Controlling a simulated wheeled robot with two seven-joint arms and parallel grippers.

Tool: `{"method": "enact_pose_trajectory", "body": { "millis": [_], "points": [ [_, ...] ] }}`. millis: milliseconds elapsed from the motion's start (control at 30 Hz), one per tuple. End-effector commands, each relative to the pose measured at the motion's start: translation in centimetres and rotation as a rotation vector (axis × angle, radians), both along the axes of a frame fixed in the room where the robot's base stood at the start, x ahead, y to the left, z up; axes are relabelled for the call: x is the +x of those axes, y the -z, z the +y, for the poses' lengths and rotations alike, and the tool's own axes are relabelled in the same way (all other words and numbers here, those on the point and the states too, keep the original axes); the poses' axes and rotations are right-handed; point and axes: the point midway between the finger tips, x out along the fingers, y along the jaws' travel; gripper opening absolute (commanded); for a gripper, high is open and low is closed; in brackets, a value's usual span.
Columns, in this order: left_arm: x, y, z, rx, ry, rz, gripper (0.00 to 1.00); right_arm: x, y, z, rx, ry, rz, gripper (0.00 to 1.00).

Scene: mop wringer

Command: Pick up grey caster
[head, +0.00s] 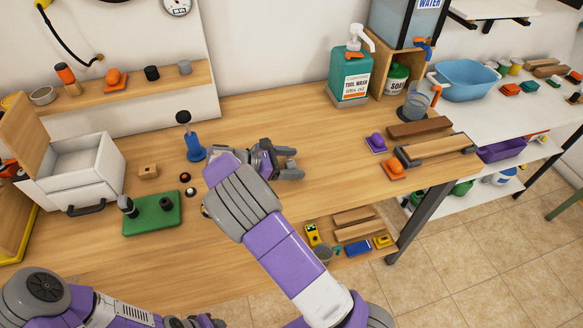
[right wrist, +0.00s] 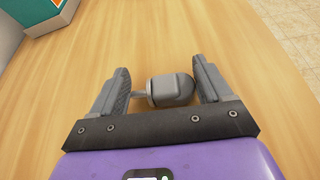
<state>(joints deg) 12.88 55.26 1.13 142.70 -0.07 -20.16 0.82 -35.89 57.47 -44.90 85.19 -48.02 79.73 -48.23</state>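The grey caster (right wrist: 170,88), a rounded grey body with a thin stem pointing left, lies between the fingers of my right gripper (right wrist: 162,85) in the right wrist view. Its body is close to the right finger and its stem end close to the left one; I cannot tell if they touch. The fingers stand apart. In the head view my right gripper (head: 290,162) is low over the middle of the wooden bench, and I cannot make out the caster there. My left gripper (head: 195,321) shows only as a dark bit at the bottom edge.
A blue-based stand (head: 194,149) with a black knob is left of my right gripper. A green block (head: 152,213), a white drawer box (head: 85,170) and small black and red parts lie further left. A teal soap bottle (head: 351,75) stands behind.

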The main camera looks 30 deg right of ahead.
Motion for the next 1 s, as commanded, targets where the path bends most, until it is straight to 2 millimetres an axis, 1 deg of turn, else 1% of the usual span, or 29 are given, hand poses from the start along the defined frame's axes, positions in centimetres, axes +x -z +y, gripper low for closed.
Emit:
{"method": "enact_pose_trajectory", "body": {
  "millis": [33,100,267,367,467,700,800,900,1000],
  "points": [
    [0.0,0.0,0.0,0.0,0.0,0.0,0.43,0.0,0.0,0.0,0.0,0.0,0.0,0.56],
    [0.0,0.0,0.0,0.0,0.0,0.0,0.43,0.0,0.0,0.0,0.0,0.0,0.0,0.47],
    [0.0,0.0,0.0,0.0,0.0,0.0,0.43,0.0,0.0,0.0,0.0,0.0,0.001,0.46],
    [0.0,-0.2,0.0,0.0,0.0,0.0,0.43,0.0,-0.4,0.0,0.001,0.0,0.0,0.46],
    [0.0,-0.8,0.0,0.0,0.0,0.0,0.43,0.1,-1.8,0.0,0.002,-0.002,-0.002,0.46],
    [0.0,-2.7,0.0,0.0,0.0,0.0,0.43,0.0,-6.8,0.1,0.001,0.0,-0.003,0.46],
    [0.0,-3.2,0.0,0.0,0.0,0.0,0.43,0.1,-8.4,0.0,0.001,-0.002,-0.002,0.46],
    [0.0,-3.5,0.0,0.0,0.0,0.0,0.43,0.0,-9.5,0.0,0.002,-0.001,-0.002,0.46],
    [0.0,-3.6,0.0,0.0,0.0,0.0,0.43,0.0,-10.0,0.0,0.001,-0.001,-0.001,0.46]
  ]
}}
